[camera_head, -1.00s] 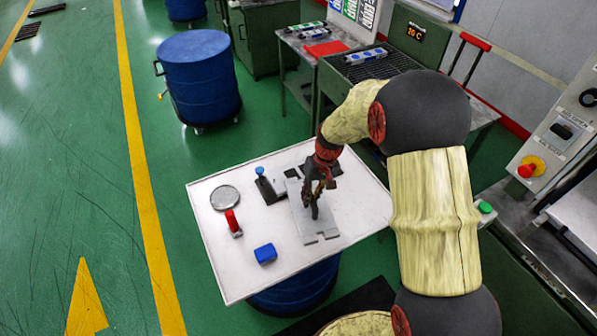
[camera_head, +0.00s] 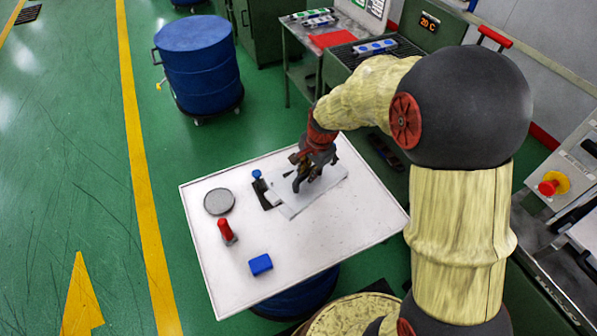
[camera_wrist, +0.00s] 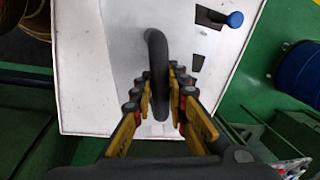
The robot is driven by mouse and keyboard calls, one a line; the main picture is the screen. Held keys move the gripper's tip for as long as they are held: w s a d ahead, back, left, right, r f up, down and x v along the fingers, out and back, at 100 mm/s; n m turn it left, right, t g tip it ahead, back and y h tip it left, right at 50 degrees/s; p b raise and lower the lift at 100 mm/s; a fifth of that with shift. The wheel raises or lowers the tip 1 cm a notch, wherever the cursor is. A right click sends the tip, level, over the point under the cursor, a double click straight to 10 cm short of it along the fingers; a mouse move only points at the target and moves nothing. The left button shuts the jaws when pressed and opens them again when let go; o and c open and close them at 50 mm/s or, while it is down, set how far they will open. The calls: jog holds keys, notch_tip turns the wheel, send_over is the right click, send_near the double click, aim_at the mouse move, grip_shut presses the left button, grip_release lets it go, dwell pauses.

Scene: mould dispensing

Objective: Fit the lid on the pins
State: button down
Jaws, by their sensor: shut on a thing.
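The lid is a flat grey plate (camera_head: 326,193) with a dark arched handle, seen in the wrist view (camera_wrist: 156,58). My gripper (camera_head: 303,179) is shut on this handle, with a finger on each side of it in the wrist view (camera_wrist: 159,92). The plate lies over or just above a dark mould base (camera_head: 265,194) with a blue-knobbed part (camera_head: 257,174) at its left end. The blue knob also shows in the wrist view (camera_wrist: 235,19). The pins are hidden, and I cannot tell whether the plate touches them.
On the white table (camera_head: 350,225) are a round grey disc (camera_head: 219,201), a red-handled tool (camera_head: 226,230) and a blue block (camera_head: 260,264), all left of or in front of the lid. The table's front right is clear. A blue drum (camera_head: 198,65) stands behind.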

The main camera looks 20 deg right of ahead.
jog(key=shift+w+d+m+h, duration=0.1)
jog(key=shift+w+m+h, duration=0.05)
jog(key=shift+m, duration=0.65)
jog(key=shift+w+m+h, duration=0.1)
jog(key=shift+m+h, duration=0.05)
jog(key=shift+m, duration=0.65)
jog(key=shift+w+d+f+b, duration=0.15)
jog(key=shift+w+f+b, duration=0.7)
jog(key=shift+w+f, duration=1.4)
jog(key=shift+w+d+f+b, duration=0.15)
jog(key=shift+w+f+b, duration=0.75)
jog(key=shift+w+f, duration=1.3)
jog(key=shift+w+d+f+b, duration=0.15)
jog(key=shift+w+f+b, duration=0.7)
jog(key=shift+w+f, duration=1.4)
jog(key=shift+w+r, duration=0.1)
jog(key=shift+w, duration=0.15)
jog(key=c, duration=1.8)
grip_release()
jog(key=shift+s, duration=0.1)
jog(key=shift+o, duration=0.2)
